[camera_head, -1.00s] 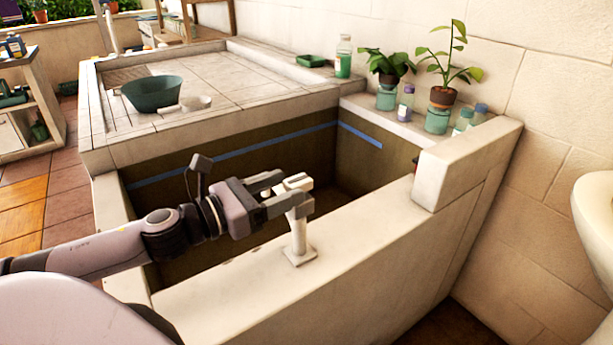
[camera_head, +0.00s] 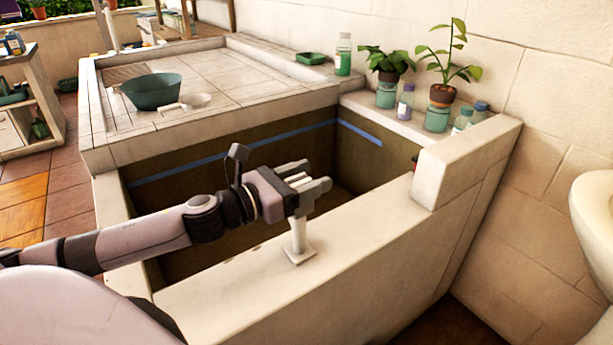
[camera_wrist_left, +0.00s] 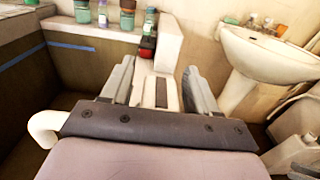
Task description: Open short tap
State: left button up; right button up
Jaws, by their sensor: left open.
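The short tap (camera_head: 298,246) is a white post on a square foot, upright on the front wall of the basin. My left gripper (camera_head: 318,176) is at the tap's top, its fingers open and pointing right. Pale parts of the tap's top show between the fingers, but the gripper hides most of it. In the left wrist view, the two grey fingers (camera_wrist_left: 159,68) stand apart, with a pale piece with dark strips between them; I cannot tell whether they touch it. A white curved pipe (camera_wrist_left: 43,126), apparently the spout, shows at the left. My right gripper is not in view.
The basin wall (camera_head: 350,235) runs under the tap, with the deep basin behind it. A green bowl (camera_head: 152,91) and a white scoop (camera_head: 187,103) sit on the tiled slab. Potted plants (camera_head: 441,94) and bottles line the right ledge. A white washbasin (camera_wrist_left: 268,55) is at the right.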

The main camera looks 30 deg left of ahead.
pick_arm(q)
jog(key=c, duration=1)
jog(key=shift+o, duration=0.2)
